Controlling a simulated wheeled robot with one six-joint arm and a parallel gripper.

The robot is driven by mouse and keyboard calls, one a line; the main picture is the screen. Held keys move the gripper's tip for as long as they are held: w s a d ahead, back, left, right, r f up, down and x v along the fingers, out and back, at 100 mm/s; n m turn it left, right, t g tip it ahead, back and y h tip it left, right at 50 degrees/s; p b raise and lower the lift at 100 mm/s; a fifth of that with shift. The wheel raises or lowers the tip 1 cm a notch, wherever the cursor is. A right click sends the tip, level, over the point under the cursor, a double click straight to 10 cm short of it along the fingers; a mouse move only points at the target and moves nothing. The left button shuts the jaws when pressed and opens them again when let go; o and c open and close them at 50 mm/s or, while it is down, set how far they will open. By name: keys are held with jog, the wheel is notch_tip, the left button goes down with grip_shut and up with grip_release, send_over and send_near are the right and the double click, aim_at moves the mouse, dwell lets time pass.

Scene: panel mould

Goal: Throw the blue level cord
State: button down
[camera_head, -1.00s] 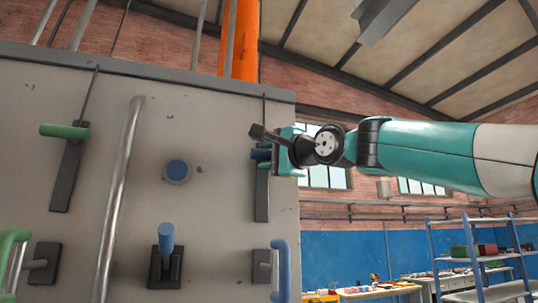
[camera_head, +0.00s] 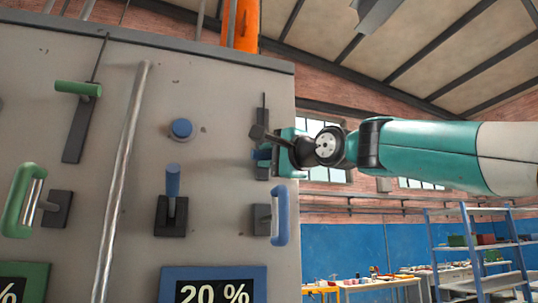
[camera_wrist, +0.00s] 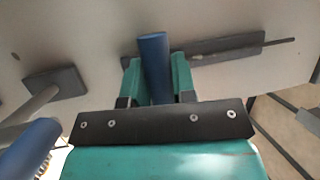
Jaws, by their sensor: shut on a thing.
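The blue level cord's handle (camera_head: 262,154) is a short blue bar at the right edge of the grey panel. It sits over a dark upright plate (camera_head: 262,172), with a dark cord rising above it. My gripper (camera_head: 276,152) reaches it from the right and is shut on the handle, partly hiding it. In the wrist view, the blue handle (camera_wrist: 155,66) lies between the two teal fingers (camera_wrist: 156,82), with the dark plate (camera_wrist: 225,44) behind it.
Below are a blue D-shaped handle (camera_head: 280,216), a blue lever (camera_head: 172,183) and a 20 % display (camera_head: 214,292). A blue knob (camera_head: 181,129), a metal pipe (camera_head: 120,180), a green cord handle (camera_head: 78,89) and a green D-shaped handle (camera_head: 22,200) are further left. Shelving stands at right.

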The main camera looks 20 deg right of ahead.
jog(key=shift+f, duration=0.45)
jog(key=shift+w, duration=0.1)
jog(key=c, duration=0.9)
grip_release()
jog(key=shift+r, duration=0.1)
jog(key=shift+b+v, duration=4.25)
jog(key=shift+v, duration=4.55)
